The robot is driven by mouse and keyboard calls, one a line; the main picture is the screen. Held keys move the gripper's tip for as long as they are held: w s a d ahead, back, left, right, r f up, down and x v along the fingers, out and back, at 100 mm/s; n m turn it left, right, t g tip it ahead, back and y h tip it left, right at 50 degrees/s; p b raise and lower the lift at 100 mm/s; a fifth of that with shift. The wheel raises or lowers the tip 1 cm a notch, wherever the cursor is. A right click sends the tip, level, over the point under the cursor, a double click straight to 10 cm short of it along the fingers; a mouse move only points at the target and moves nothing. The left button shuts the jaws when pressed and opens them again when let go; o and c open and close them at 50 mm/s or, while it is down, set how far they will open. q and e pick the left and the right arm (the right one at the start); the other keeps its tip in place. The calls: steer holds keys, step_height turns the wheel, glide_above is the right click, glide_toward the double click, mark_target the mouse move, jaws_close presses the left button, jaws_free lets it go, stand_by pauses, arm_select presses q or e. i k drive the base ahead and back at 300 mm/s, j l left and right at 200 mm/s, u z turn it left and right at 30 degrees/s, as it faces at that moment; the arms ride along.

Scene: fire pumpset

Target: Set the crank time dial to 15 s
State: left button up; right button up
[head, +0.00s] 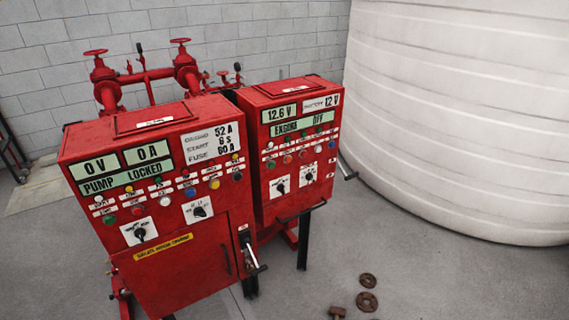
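Two red control cabinets stand side by side. The right cabinet (262,98) has displays reading 12.6 V, 12 V and ENGINE OFF. Low on its face are two black rotary dials on white plates, a left dial (281,187) and a right dial (309,176). The left cabinet (185,275) also has two black dials on white plates, one lower left (140,234) and one to the right (200,210). The dial markings are too small to read, so I cannot tell which is the crank time dial or its setting. Neither of my grippers is in view.
A lever handle (254,257) sticks out from the left cabinet's lower right, and another handle (347,167) from the right cabinet's side. Red valves (187,67) stand behind. A big white tank (460,120) fills the right. Rusty wheels (367,301) lie on the floor.

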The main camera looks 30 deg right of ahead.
mark_target(308, 177)
steer(key=z, duration=1.25)
steer(key=i+l, duration=0.5)
steer(key=l, duration=0.25)
steer(key=j+u, duration=0.05)
